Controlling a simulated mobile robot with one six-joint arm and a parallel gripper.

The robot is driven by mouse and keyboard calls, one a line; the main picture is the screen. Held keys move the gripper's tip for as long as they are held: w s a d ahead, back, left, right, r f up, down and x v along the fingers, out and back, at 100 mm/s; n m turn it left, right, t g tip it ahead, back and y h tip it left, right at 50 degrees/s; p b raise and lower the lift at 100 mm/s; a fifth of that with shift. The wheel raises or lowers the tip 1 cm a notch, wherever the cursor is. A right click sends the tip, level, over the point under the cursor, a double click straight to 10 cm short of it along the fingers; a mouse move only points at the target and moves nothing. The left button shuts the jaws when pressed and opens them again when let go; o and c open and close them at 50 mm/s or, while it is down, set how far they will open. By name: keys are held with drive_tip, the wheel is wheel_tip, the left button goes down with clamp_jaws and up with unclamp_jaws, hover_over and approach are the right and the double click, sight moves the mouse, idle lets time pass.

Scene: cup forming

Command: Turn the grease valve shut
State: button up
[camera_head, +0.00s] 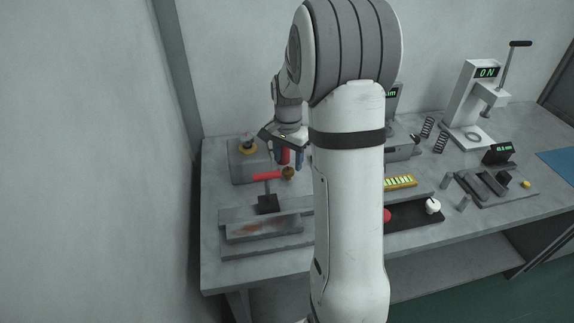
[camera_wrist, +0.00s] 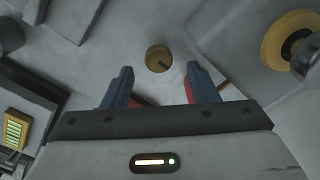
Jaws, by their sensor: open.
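A small round brass knob, which looks like the grease valve (camera_head: 288,173), shows just below my gripper (camera_head: 288,164). In the wrist view the knob (camera_wrist: 157,57) has a dark mark on its lower right and lies between and beyond the two fingertips (camera_wrist: 160,70). My gripper points down and is open and empty. Its blue fingers stand apart on either side of the knob in that view; no contact shows. How far above the knob the tips are, I cannot tell.
A red-handled lever (camera_head: 267,176) stands left of the knob, above a grey press bed (camera_head: 262,229). A grey box with a yellow-ringed button (camera_head: 248,147) stands behind left. My arm hides the bench middle. A lever press (camera_head: 470,105) stands at the right back.

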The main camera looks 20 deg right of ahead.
sight(288, 170)
drive_tip(key=shift+r, duration=2)
drive_tip(key=shift+r, duration=0.1)
drive_tip(key=s+a+r+n+p, duration=0.1)
drive_tip(key=s+a+r, duration=0.1)
drive_tip(key=s, duration=0.1)
drive_tip(key=s+a+r+n, duration=0.2)
drive_tip(key=s+r, duration=0.1)
drive_tip(key=s, duration=0.1)
drive_tip(key=s+a+r+n+t+p, duration=0.1)
drive_tip(key=s+a+r+n, duration=0.1)
drive_tip(key=s+a+r, duration=0.1)
drive_tip(key=shift+s+r+p, duration=0.1)
drive_tip(key=shift+s+p, duration=0.2)
drive_tip(key=shift+s, duration=0.05)
drive_tip(key=s+a+r+n+p, duration=0.1)
drive_tip(key=s+a+n, duration=0.1)
drive_tip(key=s, duration=0.4)
drive_tip(key=s+a+n+t+p, duration=0.1)
drive_tip(key=s+a+n, duration=0.1)
drive_tip(key=s+n, duration=0.2)
drive_tip(key=shift+s+a+r+t, duration=0.15)
drive_tip(key=shift+s+r+t, duration=0.2)
drive_tip(key=shift+s, duration=0.8)
